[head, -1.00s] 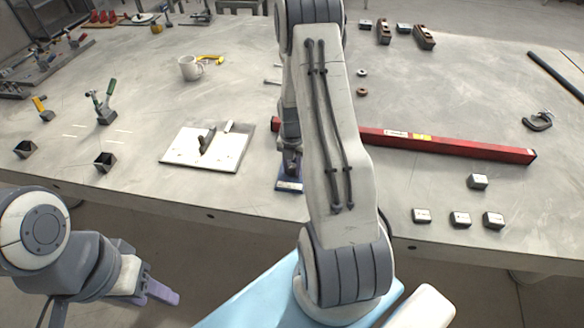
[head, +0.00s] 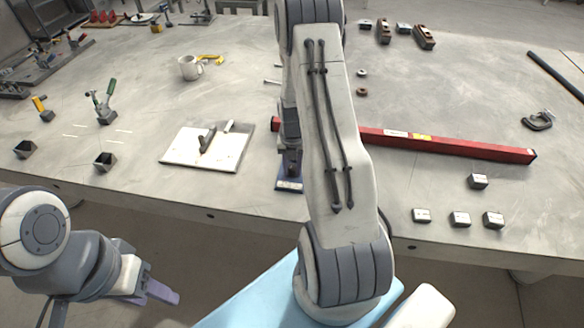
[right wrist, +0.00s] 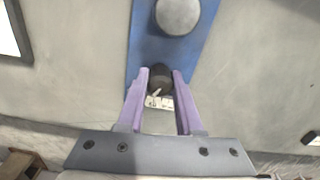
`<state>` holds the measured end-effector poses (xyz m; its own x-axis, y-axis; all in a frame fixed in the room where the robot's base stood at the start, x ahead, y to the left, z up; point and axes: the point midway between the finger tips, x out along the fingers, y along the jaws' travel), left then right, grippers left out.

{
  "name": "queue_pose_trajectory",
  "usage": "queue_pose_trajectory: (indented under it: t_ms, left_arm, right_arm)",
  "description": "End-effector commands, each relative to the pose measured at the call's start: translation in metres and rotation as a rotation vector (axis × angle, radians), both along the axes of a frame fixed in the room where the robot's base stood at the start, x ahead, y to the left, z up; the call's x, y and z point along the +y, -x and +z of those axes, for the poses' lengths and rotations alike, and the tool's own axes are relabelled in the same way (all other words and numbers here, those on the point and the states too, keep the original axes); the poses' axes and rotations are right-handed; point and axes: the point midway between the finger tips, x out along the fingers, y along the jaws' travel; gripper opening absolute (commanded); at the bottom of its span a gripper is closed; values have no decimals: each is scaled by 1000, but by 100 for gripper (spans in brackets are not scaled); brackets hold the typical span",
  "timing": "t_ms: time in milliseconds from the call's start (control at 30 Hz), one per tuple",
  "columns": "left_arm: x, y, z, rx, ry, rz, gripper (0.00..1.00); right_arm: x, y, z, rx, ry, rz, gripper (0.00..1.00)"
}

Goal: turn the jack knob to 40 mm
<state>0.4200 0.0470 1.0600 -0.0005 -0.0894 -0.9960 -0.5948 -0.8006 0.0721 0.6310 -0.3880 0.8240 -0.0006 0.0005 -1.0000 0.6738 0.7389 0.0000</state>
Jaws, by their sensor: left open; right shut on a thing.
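The jack has a blue base (head: 290,185) near the front edge of the table in the head view, with my right arm covering most of it. In the right wrist view its blue plate (right wrist: 146,45) carries a round silver top (right wrist: 178,15) and a dark knob (right wrist: 160,77). My right gripper (right wrist: 160,75) has its purple fingers closed on the two sides of the knob. A small pale label (right wrist: 158,102) with a pointer-like mark lies just below the knob; its reading is too small to tell. My left gripper (head: 160,291) is open and empty, low in front of the table.
A white plate with a dark handle (head: 207,147) lies left of the jack. A long red beam (head: 450,146) lies to the right, behind several small metal blocks (head: 460,219). A mug (head: 190,67) stands farther back. The table's front edge is close to the jack.

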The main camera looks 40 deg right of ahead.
Motion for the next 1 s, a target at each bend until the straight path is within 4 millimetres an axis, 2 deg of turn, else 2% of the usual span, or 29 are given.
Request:
queue_pose_trajectory:
  t_ms: [33,100,400,533,1000]
  left_arm:
    - [0,0,0,0,0,0,50]
    - [0,0,0,0,0,0,50]
    - [0,0,0,0,0,0,50]
    - [0,0,-1,0,0,0,50]
    - [0,0,-9,0,0,0,50]
  right_arm:
    - [-1,-2,2,-4,3,0,38]
    - [-1,-2,2,-4,2,0,64]
    - [0,0,1,-1,1,-1,64]
    - [-1,-1,9,-4,2,-1,64]
    - [-1,-2,92,-5,3,-1,64]
